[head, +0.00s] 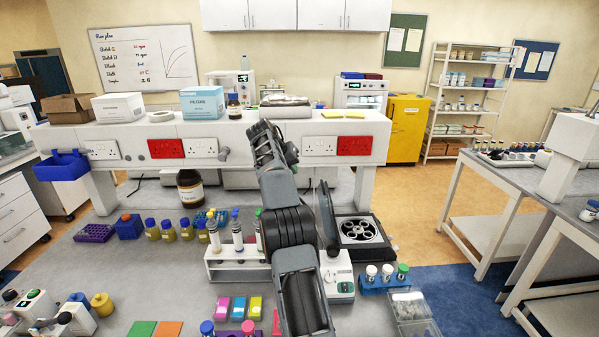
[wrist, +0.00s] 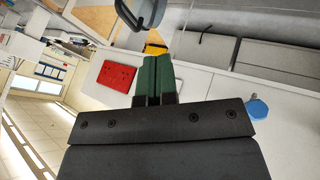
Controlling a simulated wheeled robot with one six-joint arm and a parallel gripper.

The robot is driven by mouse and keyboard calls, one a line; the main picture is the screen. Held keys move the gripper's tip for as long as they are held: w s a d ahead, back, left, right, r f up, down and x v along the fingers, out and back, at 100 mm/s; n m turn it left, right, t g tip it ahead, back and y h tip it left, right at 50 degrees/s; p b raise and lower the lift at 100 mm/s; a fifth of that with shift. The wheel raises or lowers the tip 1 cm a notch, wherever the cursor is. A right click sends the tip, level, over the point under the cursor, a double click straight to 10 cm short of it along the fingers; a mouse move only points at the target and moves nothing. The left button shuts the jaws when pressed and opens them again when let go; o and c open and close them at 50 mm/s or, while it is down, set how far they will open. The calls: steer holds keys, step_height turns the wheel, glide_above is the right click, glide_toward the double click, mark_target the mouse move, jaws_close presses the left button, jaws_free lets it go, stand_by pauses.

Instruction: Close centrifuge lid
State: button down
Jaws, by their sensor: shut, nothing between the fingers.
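The centrifuge (head: 361,231) stands on the bench right of my arm in the head view, its dark top open and its round rotor showing. A dark upright panel (head: 326,212) at its left side looks like the raised lid, seen nearly edge-on. My arm hides part of this area. My gripper (head: 268,142) is raised beyond and left of the centrifuge, in front of the back shelf, apart from the lid. In the wrist view, my gripper's green fingers (wrist: 157,62) are together with nothing between them. I cannot make out the centrifuge in the wrist view.
A rack of tubes (head: 235,262) stands left of my arm. A blue rack with capped tubes (head: 384,284) is in front of the centrifuge. The back shelf carries boxes (head: 202,103) and red sockets (head: 355,146). A red socket plate (wrist: 117,75) shows in the wrist view.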

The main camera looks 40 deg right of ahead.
glide_toward(320, 189)
step_height(320, 189, down, 4)
steer(key=w, duration=0.2)
steer(key=shift+s+d+r, duration=0.15)
steer(key=shift+s+d, duration=0.35)
steer(key=shift+d, duration=0.1)
steer(key=shift+s+d+r, duration=0.15)
steer(key=shift+s+d, duration=0.35)
steer(key=shift+d, duration=0.05)
steer(key=shift+s+d, duration=0.25)
steer(key=shift+d, duration=0.1)
